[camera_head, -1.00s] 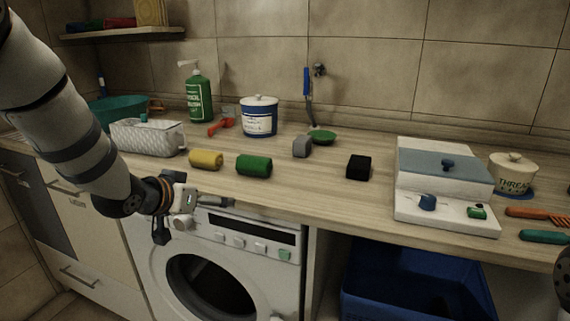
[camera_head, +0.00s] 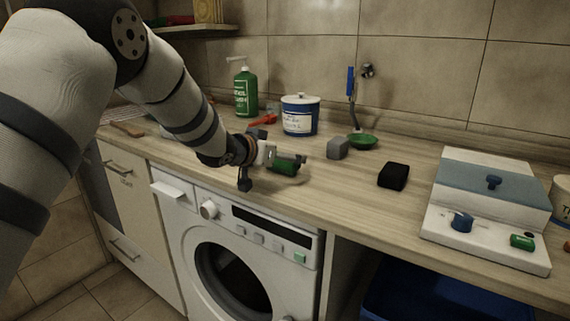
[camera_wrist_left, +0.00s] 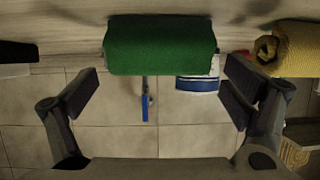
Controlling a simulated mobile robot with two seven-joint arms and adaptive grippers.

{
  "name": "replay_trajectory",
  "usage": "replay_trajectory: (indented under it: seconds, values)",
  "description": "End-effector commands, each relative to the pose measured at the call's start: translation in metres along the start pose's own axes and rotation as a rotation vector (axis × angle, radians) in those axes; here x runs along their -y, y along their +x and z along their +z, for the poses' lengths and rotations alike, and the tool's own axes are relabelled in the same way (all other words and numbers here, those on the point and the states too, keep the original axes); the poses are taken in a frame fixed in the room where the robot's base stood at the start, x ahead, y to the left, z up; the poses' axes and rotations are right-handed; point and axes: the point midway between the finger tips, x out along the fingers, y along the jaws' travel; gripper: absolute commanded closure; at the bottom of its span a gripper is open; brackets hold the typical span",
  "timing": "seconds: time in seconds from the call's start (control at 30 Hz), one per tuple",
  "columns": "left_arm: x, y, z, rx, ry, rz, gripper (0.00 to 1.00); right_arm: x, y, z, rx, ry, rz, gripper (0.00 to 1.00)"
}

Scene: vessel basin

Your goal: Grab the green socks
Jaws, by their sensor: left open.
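The green socks (camera_head: 284,168) are a rolled bundle on the wooden counter, partly hidden by my left gripper (camera_head: 285,161) in the head view. In the left wrist view the green socks (camera_wrist_left: 162,46) lie crosswise, centred between the two spread fingers of my left gripper (camera_wrist_left: 160,78). The gripper is open, with a gap on both sides of the roll. I cannot tell exactly how far the fingers reach along it. My right gripper is not in view.
A yellow roll (camera_wrist_left: 298,48) lies beside the green one. A grey block (camera_head: 338,149), a black block (camera_head: 393,176) and a green dish (camera_head: 362,141) stand to the right. A blue-white jar (camera_head: 300,116) and green bottle (camera_head: 245,92) stand behind.

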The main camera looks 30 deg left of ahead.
Motion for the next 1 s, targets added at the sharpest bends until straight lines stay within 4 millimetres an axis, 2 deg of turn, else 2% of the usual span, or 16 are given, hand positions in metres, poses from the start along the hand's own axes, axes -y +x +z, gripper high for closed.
replay_trajectory:
  seconds: [0.03,0.1,0.33,0.53,0.87,1.0]
  values:
    - [0.0,0.012,0.007,0.007,0.0,0.001,0.06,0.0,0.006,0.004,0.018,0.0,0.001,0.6]
    - [0.0,0.018,0.005,0.005,-0.001,0.0,0.06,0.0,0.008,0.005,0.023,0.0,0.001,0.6]
    - [0.0,0.017,-0.001,-0.001,-0.001,0.0,0.06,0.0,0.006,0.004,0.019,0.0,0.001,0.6]
    - [0.0,0.017,-0.001,-0.001,-0.001,0.0,0.5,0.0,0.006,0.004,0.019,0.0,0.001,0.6]
    - [0.0,0.017,-0.001,0.0,-0.001,0.0,0.5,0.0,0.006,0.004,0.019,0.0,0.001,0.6]
    - [0.0,0.012,-0.013,-0.004,-0.001,0.001,0.5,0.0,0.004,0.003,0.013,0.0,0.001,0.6]
